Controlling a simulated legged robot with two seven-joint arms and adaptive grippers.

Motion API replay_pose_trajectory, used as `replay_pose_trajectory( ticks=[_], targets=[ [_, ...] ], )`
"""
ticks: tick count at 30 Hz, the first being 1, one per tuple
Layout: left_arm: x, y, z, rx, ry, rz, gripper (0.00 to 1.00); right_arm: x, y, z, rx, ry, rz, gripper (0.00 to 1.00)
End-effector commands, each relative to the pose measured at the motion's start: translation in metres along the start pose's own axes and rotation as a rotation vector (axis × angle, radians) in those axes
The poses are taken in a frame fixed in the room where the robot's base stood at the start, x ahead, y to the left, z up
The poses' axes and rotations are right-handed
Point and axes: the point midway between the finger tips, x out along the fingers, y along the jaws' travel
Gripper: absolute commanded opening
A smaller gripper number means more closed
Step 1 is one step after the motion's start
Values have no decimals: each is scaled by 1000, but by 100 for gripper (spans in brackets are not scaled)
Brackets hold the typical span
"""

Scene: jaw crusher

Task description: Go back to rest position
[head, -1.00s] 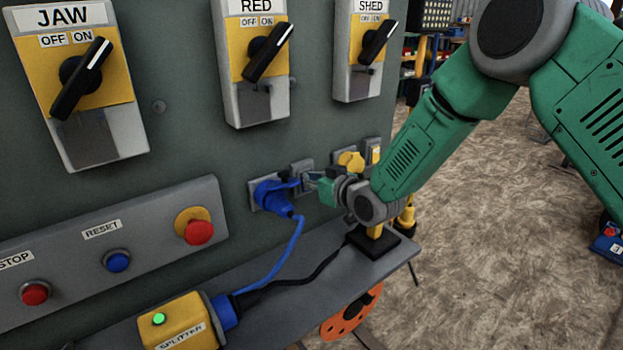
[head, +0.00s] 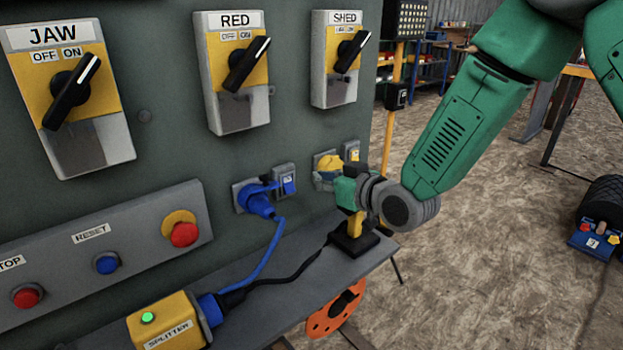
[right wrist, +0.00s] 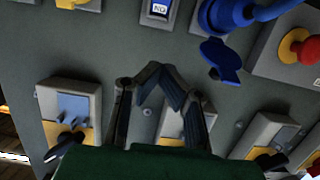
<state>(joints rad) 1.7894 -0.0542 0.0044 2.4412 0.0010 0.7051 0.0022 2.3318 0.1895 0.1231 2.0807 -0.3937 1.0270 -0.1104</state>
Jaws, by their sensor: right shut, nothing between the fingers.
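My right gripper (head: 328,178) is in front of the panel, by the yellow socket (head: 328,162) at the right edge, which it partly covers in the head view. In the right wrist view its dark fingers (right wrist: 160,75) meet at the tips with nothing between them. My green right arm reaches in from the upper right. A blue plug (head: 258,199) sits in a socket left of the gripper, apart from it. My left gripper is not in view.
The grey panel carries the JAW switch (head: 72,88), RED switch (head: 240,70) and SHED switch (head: 342,55). Below is a shelf (head: 300,285) with a yellow splitter (head: 168,322) and cables. An orange disc (head: 335,312) hangs under the shelf.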

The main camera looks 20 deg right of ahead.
Motion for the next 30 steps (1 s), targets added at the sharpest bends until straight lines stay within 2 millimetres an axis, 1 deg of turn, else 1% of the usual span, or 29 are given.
replay_pose_trajectory(
  ticks=[4, 15, 17, 18, 20, 23, 24, 26, 27, 29, 30],
  targets=[
    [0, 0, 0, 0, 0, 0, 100, -4, 1, 0, 1, -1, 0, 0],
    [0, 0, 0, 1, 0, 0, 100, -3, -2, 0, -2, -2, 0, 0],
    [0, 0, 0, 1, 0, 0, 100, -3, -3, 4, 1, -13, 0, 0],
    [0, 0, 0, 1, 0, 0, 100, -4, -4, 12, 5, -30, 1, 0],
    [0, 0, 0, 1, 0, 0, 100, -8, -6, 32, 17, -75, 4, 0],
    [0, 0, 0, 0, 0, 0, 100, -22, -12, 87, 53, -204, 15, 0],
    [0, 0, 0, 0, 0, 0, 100, -32, -16, 114, 71, -272, 23, 0],
    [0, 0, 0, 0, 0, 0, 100, -50, -23, 156, 97, -380, 35, 0],
    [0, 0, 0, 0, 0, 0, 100, -64, -28, 184, 114, -454, 45, 0],
    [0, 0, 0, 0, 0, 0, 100, -89, -35, 223, 139, -565, 62, 0],
    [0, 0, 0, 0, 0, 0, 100, -108, -40, 247, 154, -639, 73, 0]
  ],
)
